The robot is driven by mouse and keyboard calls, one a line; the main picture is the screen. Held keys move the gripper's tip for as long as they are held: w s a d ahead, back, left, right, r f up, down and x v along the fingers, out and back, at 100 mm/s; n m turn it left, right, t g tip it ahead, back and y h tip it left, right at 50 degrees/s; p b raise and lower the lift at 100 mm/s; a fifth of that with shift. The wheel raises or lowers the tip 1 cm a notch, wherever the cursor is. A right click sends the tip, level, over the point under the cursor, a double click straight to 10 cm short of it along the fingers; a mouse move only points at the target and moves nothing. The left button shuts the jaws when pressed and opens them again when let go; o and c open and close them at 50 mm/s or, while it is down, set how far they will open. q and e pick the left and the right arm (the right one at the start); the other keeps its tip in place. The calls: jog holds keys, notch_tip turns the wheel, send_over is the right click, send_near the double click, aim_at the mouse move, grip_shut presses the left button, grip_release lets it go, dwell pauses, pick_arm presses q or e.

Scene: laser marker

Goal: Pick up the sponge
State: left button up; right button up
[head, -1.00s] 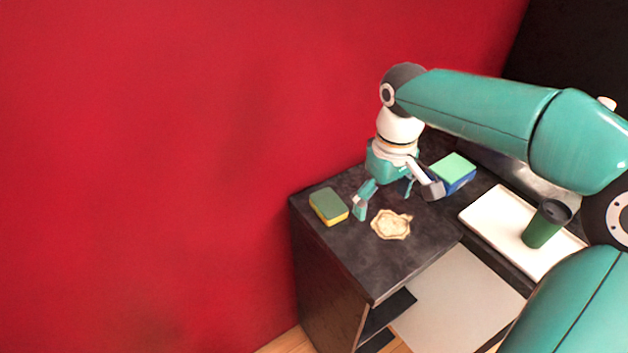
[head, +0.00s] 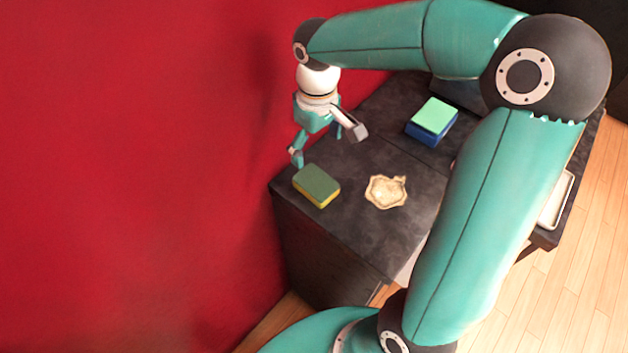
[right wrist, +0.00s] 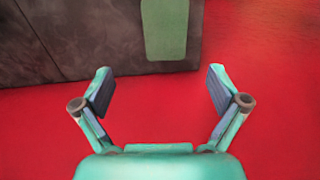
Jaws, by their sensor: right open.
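The sponge (head: 317,186), green on top and yellow below, lies flat on the dark counter (head: 352,237) near its left edge. In the right wrist view the green top of the sponge (right wrist: 164,28) shows at the upper edge, partly cut off, ahead of the fingertips. My right gripper (head: 327,147) is open and empty, above and behind the sponge in the head view, near the red wall. Its two spread fingers also show in the right wrist view (right wrist: 160,92), with only red between them. My left gripper is not in view.
A cream, irregular flat piece (head: 385,191) lies on the counter right of the sponge. A blue box with a light green top (head: 432,121) stands farther back. A red wall (head: 130,170) borders the counter's left side. A white tray (head: 556,200) is partly hidden behind my arm.

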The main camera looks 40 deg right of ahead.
send_over(316, 181)
jog(key=f, duration=0.5)
jog(key=shift+w+d, duration=0.35)
jog(key=shift+d, duration=0.05)
jog(key=f, duration=0.1)
jog(key=f+p, duration=0.1)
jog(key=f, duration=0.3)
jog(key=shift+s+a+f, duration=0.2)
jog(key=shift+s+a, duration=0.2)
jog(key=shift+w+f, duration=0.1)
jog(key=shift+f, duration=0.2)
jog(key=c, duration=0.8)
